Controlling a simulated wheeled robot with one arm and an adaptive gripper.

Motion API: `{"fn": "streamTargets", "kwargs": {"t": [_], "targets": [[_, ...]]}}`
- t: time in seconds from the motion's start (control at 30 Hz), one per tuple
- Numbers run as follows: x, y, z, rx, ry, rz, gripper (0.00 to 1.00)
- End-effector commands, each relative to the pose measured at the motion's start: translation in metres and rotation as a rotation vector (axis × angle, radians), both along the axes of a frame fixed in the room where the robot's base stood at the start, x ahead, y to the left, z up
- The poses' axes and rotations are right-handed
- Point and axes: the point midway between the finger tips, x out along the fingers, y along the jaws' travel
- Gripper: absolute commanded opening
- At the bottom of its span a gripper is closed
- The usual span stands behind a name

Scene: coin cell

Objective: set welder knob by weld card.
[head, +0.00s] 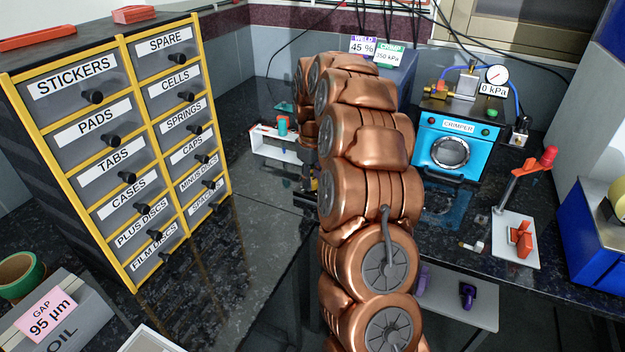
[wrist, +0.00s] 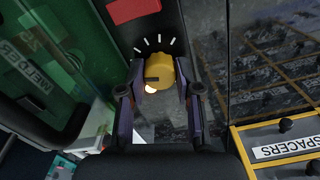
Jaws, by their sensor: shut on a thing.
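The yellow welder knob (wrist: 160,70) is in the middle of the wrist view, with white tick marks fanned around its far side. A dark pointer line on it points toward the left of that view. My gripper (wrist: 160,88) has one finger on each side of the knob and is shut on it. The green welder (wrist: 40,62) shows at the left with its label upside down. In the head view the weld card (head: 362,45) reads 45 %. My copper arm hides the knob and most of the gripper there.
A crimp card (head: 388,56) reads 350 kPa beside the weld card. The blue crimper (head: 450,150) stands to the right, its gauge tag reading 0 kPa. A yellow-framed drawer cabinet (head: 130,130) stands at the left. Dark counter (head: 262,215) is clear between cabinet and arm.

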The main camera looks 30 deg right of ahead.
Motion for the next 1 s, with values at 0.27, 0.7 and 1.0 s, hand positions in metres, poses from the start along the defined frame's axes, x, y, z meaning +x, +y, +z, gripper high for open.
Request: {"fn": "streamTargets", "kwargs": {"t": [0.27, 0.7, 1.0], "targets": [[0.0009, 0.0002, 0.0012, 0.000, -0.003, 0.242, 0.00], [0.0007, -0.0002, 0.0012, -0.001, -0.002, 0.472, 0.00], [0.0008, -0.0001, 0.0011, -0.001, -0.003, 0.509, 0.00]]}}
